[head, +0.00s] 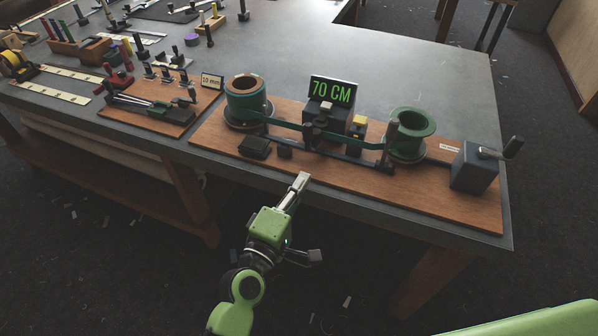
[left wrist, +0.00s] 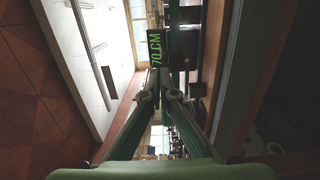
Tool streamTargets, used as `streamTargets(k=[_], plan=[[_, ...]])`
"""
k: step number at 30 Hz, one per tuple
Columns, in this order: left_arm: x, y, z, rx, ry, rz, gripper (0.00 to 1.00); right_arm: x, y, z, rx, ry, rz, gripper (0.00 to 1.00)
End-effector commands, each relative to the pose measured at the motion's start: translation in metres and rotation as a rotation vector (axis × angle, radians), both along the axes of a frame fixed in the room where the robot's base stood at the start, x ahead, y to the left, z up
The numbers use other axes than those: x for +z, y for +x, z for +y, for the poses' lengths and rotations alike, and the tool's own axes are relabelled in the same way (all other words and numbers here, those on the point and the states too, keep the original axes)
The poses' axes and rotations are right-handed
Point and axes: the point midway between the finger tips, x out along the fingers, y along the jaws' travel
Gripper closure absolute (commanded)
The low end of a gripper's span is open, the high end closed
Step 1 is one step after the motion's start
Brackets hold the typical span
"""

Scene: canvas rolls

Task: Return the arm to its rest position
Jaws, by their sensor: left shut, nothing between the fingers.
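My left gripper (head: 303,179) is shut and empty at the front edge of the grey table (head: 400,60), below the middle of a wooden board. My green arm comes up to it from the bottom of the head view. In the left wrist view the two fingers of my left gripper (left wrist: 156,80) come together at their tips with nothing between them. My right gripper is not in view.
The wooden board (head: 450,207) bears a brown-topped roll (head: 245,92) in a green holder, a green flanged spool (head: 411,125) and a dark box with a crank (head: 475,167). A smaller board with a red-handled tool (head: 118,80) lies left. Dark floor in front looks mostly clear.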

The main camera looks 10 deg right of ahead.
Motion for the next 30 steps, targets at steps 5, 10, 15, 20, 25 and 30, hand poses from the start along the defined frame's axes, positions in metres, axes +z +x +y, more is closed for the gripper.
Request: streamTargets(k=[5, 10, 15, 20, 25, 30], plan=[[0.000, -0.004, 0.000, 0.000, -0.001, -0.001, 1.00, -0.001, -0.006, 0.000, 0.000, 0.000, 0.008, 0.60], [0.001, -0.004, 0.000, 0.000, 0.000, -0.001, 1.00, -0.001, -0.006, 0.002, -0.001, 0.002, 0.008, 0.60], [0.000, -0.004, 0.000, 0.000, 0.000, -0.001, 1.00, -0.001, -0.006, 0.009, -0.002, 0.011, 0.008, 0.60], [-0.005, -0.004, 0.000, 0.001, 0.012, 0.003, 1.00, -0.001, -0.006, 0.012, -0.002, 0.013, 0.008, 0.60], [-0.070, -0.007, 0.007, -0.001, 0.155, 0.053, 1.00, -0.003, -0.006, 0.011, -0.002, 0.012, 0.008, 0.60], [-0.192, -0.030, 0.031, -0.034, 0.438, 0.145, 1.00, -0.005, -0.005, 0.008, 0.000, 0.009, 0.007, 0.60]])
